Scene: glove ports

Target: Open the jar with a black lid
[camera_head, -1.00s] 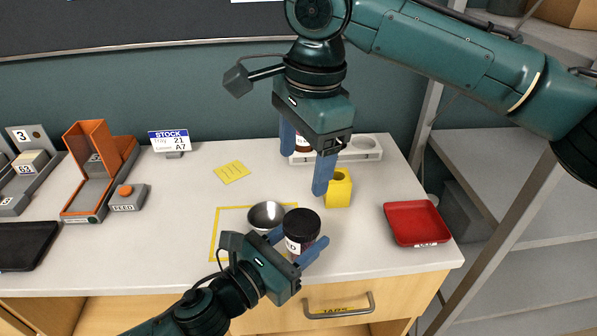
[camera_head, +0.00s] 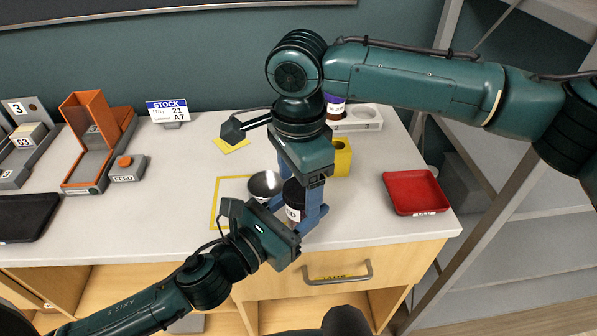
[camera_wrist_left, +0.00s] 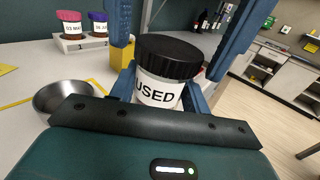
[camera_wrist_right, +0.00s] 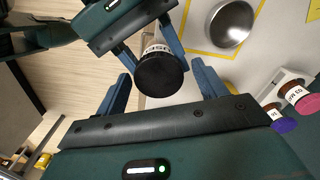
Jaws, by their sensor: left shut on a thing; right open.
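My left gripper (camera_head: 294,213) is shut around the jar's body. My right gripper (camera_head: 299,181) is open and points down from above, its fingers on opposite sides of the lid. In the right wrist view the lid (camera_wrist_right: 158,75) lies between the right fingertips, with visible gaps.
A metal bowl (camera_head: 264,185) sits close left of the jar on a yellow-outlined area. A yellow block (camera_head: 341,158) and a white rack (camera_head: 362,120) with lidded jars stand behind. A red tray (camera_head: 415,193) is at the right. A drawer handle (camera_head: 338,275) juts out below.

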